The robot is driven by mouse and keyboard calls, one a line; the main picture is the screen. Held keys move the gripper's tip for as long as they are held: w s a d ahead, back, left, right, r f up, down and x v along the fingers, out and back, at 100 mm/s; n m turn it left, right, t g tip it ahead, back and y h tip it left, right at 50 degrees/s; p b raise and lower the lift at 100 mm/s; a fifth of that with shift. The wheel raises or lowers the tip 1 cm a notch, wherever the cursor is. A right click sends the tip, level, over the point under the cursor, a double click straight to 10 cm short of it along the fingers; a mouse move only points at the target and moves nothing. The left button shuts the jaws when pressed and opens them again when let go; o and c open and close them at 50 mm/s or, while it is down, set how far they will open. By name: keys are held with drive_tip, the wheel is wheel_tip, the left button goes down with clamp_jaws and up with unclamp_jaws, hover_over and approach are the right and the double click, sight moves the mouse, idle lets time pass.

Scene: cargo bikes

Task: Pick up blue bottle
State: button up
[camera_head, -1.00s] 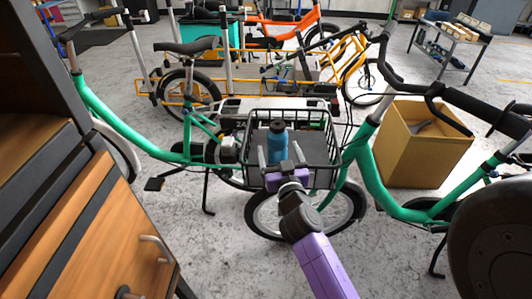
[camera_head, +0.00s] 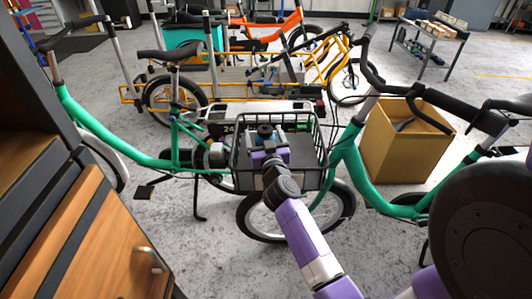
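The blue bottle (camera_head: 265,140) stands in the black wire basket (camera_head: 302,176) of the green bike. Its dark cap shows above my gripper, and much of its body is hidden behind the gripper. My gripper (camera_head: 266,139), with a purple body, is over the basket with its fingers around the bottle's upper part, one on each side. I cannot tell whether the fingers touch the bottle or have closed on it.
A cardboard box (camera_head: 402,150) stands right of the basket. A wooden cabinet (camera_head: 85,240) is close at left. Grey floor is open below.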

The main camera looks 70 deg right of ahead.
drive_tip(key=c, duration=1.8)
clamp_jaws()
drive_tip(key=shift+r, duration=0.1)
